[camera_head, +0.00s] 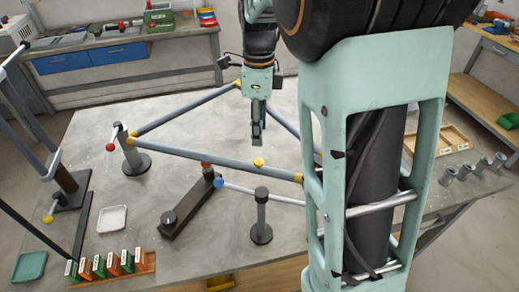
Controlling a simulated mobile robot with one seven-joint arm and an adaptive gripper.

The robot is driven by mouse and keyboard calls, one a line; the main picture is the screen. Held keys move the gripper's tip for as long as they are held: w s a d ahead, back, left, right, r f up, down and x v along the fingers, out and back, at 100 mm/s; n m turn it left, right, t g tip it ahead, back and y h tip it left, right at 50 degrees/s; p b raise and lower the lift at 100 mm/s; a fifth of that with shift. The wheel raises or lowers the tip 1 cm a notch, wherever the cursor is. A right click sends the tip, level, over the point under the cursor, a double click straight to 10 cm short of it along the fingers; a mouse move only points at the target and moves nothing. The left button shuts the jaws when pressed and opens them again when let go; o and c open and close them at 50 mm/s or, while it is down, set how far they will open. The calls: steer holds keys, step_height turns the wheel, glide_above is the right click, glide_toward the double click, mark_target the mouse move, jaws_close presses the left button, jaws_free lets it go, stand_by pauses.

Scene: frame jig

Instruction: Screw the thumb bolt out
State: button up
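A triangular frame of grey tubes with yellow-orange corner joints (218,158) spans the middle of the bench. I cannot tell for sure which part is the thumb bolt. A yellow knob (258,162) shows at the front tube, a red knob (110,147) at the left post, and a blue knob (219,182) on a thin bar in front. My gripper (257,140) points down over the frame, just behind the front tube and above the yellow knob in the picture. It seems empty. Its fingers show as one narrow dark shape, so their opening is unclear.
A dark bar with a red-topped end (185,210) and a black post (261,220) stand in front. A white tray (112,219), a rack of orange and green boxes (143,264) and a green tray (29,267) lie front left. My arm hides much of the right side.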

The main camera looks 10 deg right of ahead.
mark_target(259, 161)
step_height(259, 161, down, 10)
steer(key=shift+f, duration=0.1)
steer(key=shift+c, duration=0.6)
jaws_close()
